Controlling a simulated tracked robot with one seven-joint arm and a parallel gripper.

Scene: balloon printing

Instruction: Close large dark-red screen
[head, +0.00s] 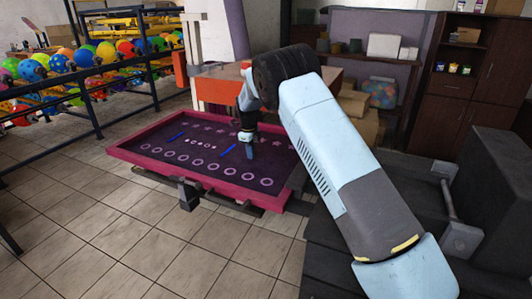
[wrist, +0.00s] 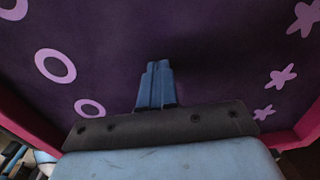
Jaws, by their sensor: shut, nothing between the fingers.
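The large dark-red screen (head: 225,195) is a wide frame around a dark purple sheet with rows of pink rings and stars. It lies roughly flat in the middle left of the head view; I cannot tell whether it rests fully on what is under it. My gripper (head: 249,152) points down over the right part of the sheet, inside the frame. Its blue fingers are together and empty. In the wrist view, my gripper (wrist: 157,66) appears against the purple sheet (wrist: 215,50), with rings left and stars right. Contact between fingertips and sheet cannot be made out.
A dark block (head: 188,194) sticks out at the screen's front edge. A dark metal rack (head: 95,125) with colourful balloons stands left. An orange-fronted table (head: 217,91) is behind the screen, with cardboard boxes (head: 362,122) to its right. The tiled floor in front is clear.

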